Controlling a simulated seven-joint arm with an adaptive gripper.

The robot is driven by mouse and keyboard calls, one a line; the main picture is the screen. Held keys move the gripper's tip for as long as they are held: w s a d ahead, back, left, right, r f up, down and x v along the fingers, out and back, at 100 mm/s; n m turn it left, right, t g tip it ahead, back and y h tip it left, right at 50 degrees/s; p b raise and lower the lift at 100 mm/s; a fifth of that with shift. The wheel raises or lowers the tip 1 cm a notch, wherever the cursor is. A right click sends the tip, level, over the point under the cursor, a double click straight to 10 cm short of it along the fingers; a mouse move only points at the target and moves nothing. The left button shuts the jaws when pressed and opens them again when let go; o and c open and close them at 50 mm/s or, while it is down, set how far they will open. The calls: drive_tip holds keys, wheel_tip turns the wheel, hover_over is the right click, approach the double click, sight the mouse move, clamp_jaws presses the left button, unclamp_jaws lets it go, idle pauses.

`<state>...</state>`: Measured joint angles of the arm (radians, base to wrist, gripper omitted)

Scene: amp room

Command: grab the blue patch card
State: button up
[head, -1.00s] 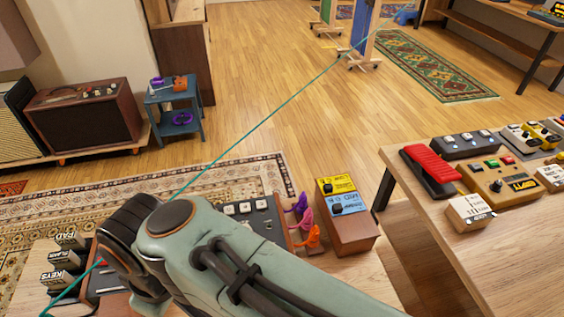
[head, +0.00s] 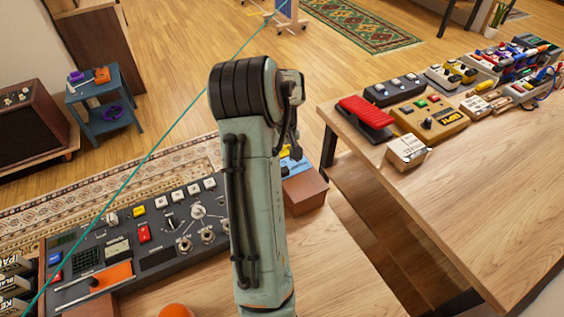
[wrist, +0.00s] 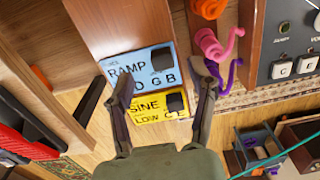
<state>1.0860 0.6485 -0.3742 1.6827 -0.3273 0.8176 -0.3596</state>
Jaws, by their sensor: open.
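The blue patch card (wrist: 132,68) lies on one end of a brown wooden box in the wrist view, with a black square and the printed letters RAMP. In the head view only a piece of the blue card (head: 296,164) shows beside my arm. The yellow patch card (wrist: 146,111), marked SINE, lies right beside it. My gripper (wrist: 157,66) is open and empty, with one fingertip on either side of the blue card in the wrist view. I cannot tell its height above the card. In the head view my arm largely hides the gripper.
The wooden box (head: 306,192) stands beside the dark mixer console (head: 160,235). Pink, purple and orange hooks or cables (wrist: 212,45) sit close to the right finger. A table with pedals (head: 440,180) is to the right in the head view. A teal cable crosses the head view.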

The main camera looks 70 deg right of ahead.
sight(292, 163)
wheel_tip(292, 163, down, 4)
drive_tip(key=shift+f, duration=0.2)
clamp_jaws()
drive_tip(key=shift+r, duration=0.15)
